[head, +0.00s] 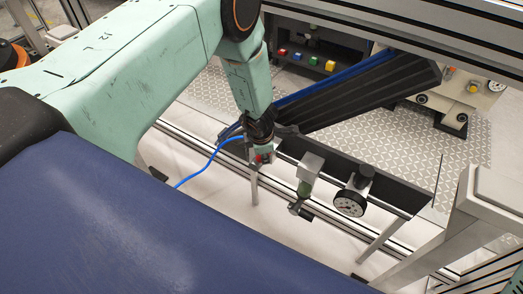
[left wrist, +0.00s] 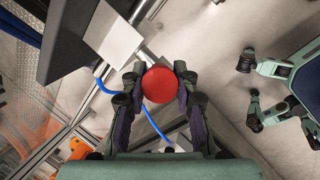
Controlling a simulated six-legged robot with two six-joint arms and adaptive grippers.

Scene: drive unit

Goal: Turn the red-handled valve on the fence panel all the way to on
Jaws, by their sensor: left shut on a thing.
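The valve's round red handle (left wrist: 159,84) shows from its face in the left wrist view, between the two fingers of my left gripper (left wrist: 160,80). The fingers are shut on it from both sides. In the head view my left gripper (head: 263,148) reaches down to the valve at the left end of the fittings on the fence panel (head: 405,190). Only a small bit of red (head: 262,158) shows there, and the fingers cover most of the valve. I cannot read the handle's turn position. My right gripper is not in view.
A blue hose (head: 205,168) runs left from near the valve. Pale floor is below.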

